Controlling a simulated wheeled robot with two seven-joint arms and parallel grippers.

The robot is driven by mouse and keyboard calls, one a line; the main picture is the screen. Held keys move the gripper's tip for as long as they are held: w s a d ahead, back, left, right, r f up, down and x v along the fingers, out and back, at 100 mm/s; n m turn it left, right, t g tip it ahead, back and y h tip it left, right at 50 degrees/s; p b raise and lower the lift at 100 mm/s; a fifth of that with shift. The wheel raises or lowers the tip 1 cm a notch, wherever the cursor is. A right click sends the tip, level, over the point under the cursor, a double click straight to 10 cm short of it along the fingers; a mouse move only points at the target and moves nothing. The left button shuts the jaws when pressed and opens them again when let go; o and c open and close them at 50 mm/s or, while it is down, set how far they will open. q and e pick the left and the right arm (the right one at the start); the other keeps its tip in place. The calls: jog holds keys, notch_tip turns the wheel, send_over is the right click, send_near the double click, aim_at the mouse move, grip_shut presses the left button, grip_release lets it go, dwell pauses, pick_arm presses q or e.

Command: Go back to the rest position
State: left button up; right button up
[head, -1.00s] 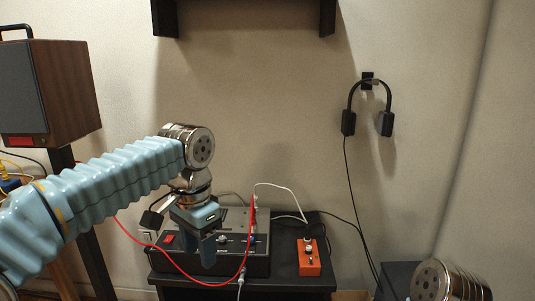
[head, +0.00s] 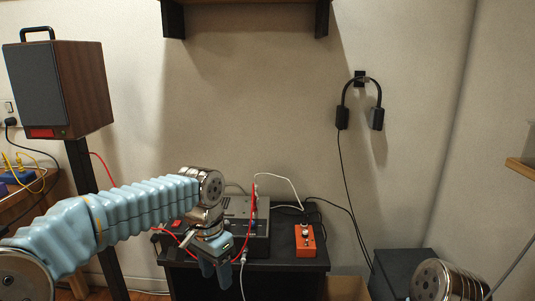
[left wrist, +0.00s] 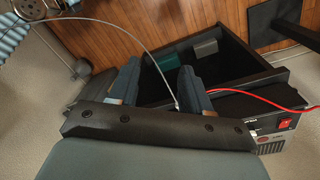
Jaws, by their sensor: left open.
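My left gripper (head: 216,272) points down in front of the black table (head: 290,266), below the level of its top. Whether the cable touches a finger I cannot tell. My left arm in its ribbed blue sleeve reaches in from the left. A metal joint of my right arm (head: 436,281) shows at the lower right; my right gripper is out of view.
A black-and-grey device (head: 262,228) and an orange box (head: 305,241) stand on the table, with red and white cables. A speaker (head: 85,90) stands at left. Headphones (head: 342,118) hang on the wall. An open dark compartment (left wrist: 232,62) lies beyond the fingers.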

pick_arm(q)
notch_tip(320, 180, down, 23)
jog(key=s+d+n+h, duration=0.2)
jog(key=s+a+f+n+h, duration=0.1)
jog(key=s+f+n, duration=0.6)
jog(key=s+f, duration=0.9)
notch_tip(320, 180, down, 2)
jog(key=shift+s+a+t, duration=0.15)
jog(key=shift+a+t, duration=0.1)
jog(key=shift+t, duration=0.15)
